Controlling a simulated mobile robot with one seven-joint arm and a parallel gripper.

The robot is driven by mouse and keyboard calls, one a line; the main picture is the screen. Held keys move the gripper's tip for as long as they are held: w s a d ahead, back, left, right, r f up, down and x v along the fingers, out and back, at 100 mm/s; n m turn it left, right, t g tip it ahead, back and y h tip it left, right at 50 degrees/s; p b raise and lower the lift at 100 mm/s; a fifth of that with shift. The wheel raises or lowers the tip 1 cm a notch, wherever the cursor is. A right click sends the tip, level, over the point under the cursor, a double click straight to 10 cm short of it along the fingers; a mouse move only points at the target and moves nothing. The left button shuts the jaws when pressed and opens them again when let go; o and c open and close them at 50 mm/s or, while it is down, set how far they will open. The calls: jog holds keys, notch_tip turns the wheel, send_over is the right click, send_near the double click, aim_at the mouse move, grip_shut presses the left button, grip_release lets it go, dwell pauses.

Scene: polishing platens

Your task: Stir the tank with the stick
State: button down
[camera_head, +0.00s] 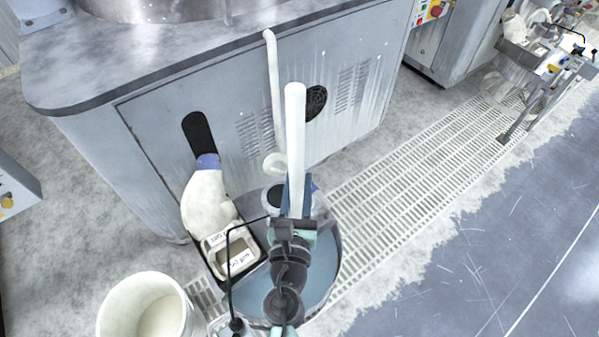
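A thick white stick (295,140) stands nearly upright in the picture. My gripper (297,200) is shut on its lower visible part, with a blue finger on each side. The tank (334,262) is a round grey vessel with blue-grey liquid inside, below and around my gripper in the picture. My wrist and arm cover the tank's middle. The stick's lower end is hidden behind my gripper, so I cannot tell whether it touches the liquid.
A grey cabinet (350,125) stands behind the tank. A thin white pipe (274,85) rises before it. Left of the tank are a white jug (203,200) and a labelled container (237,250); a white bucket (118,312) is lower left. Floor grating (420,170) lies clear to the right.

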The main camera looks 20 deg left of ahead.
notch_tip(320, 180, down, 18)
jog(key=b, duration=1.7)
jog(key=shift+s+d, duration=0.1)
